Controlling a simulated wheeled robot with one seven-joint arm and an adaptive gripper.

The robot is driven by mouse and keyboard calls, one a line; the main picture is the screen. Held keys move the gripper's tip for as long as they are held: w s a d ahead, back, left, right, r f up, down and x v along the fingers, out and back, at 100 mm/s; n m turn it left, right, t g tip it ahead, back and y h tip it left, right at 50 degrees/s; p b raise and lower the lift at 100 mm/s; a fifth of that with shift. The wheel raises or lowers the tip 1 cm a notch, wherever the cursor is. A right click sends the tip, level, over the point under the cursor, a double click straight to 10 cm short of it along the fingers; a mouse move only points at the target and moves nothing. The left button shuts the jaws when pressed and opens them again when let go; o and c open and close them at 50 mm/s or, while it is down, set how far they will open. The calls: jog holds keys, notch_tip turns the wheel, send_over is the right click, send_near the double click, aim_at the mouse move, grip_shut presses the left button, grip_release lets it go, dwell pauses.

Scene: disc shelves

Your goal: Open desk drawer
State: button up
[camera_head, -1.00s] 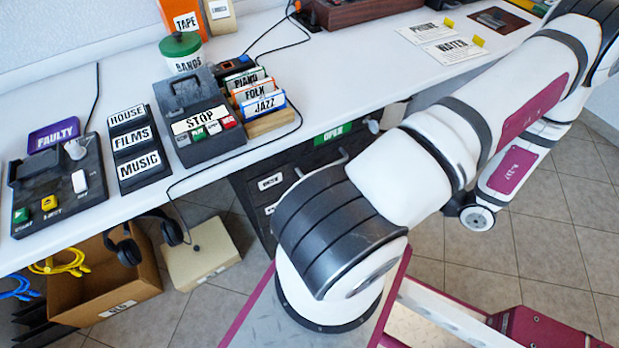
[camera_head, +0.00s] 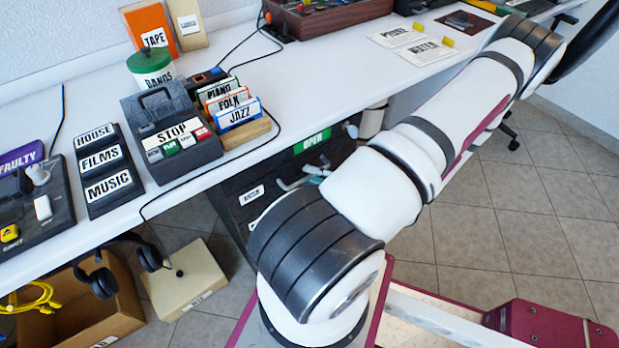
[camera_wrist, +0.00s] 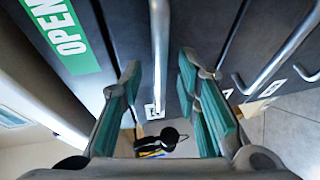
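The desk drawer (camera_head: 240,186) is in the dark cabinet under the white desktop, beside a green OPEN label (camera_head: 312,141). The label also shows at upper left in the wrist view (camera_wrist: 68,35). A metal bar handle (camera_wrist: 159,45) runs down the middle of the wrist view. My gripper (camera_wrist: 160,85) is open, with teal-padded fingers on either side of the handle's line. I cannot tell whether the pads touch it. In the head view my gripper (camera_head: 315,174) shows only partly behind my arm, close to the cabinet front.
More bar handles (camera_wrist: 285,50) lie to the right in the wrist view. The desktop (camera_head: 310,80) above holds a STOP player (camera_head: 165,140) and a file rack (camera_head: 240,128). A cardboard box (camera_head: 75,325) and a beige box (camera_head: 185,280) with headphones nearby stand below.

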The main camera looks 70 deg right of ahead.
jog(key=shift+w+d+f, duration=0.1)
jog(key=shift+w, duration=0.6)
grip_shut()
